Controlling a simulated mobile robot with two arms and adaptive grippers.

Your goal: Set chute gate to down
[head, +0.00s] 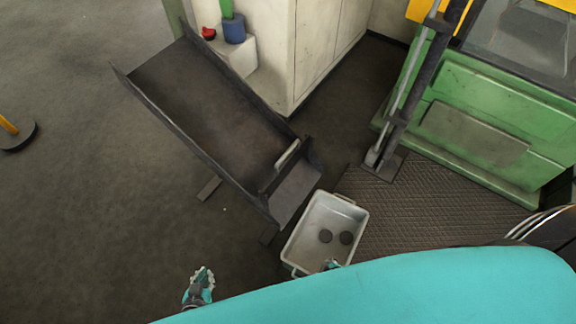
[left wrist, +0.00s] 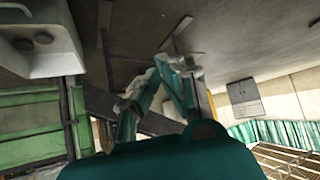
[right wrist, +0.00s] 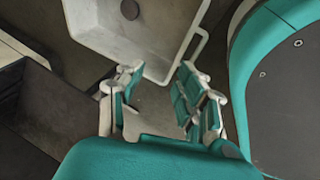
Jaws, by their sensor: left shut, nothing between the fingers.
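The dark chute (head: 205,100) slopes from the upper left down to the middle of the head view. The chute gate (head: 270,181) is a dark crosspiece near its lower end, with a pale bar handle (head: 288,153). I cannot tell whether the gate is up or down. My left gripper (head: 201,280) is shut and empty, apart from the chute, below its lower end in the picture; it also shows in the left wrist view (left wrist: 160,72). My right gripper (right wrist: 155,90) is open and empty beside the bin; only a teal bit shows in the head view.
A pale bin (head: 350,208) with two dark round pieces stands just past the chute's lower end. A green machine (head: 465,135) and a metal post (head: 395,120) are at right. A pale cabinet (head: 315,50) stands behind the chute. The floor at left is mostly clear.

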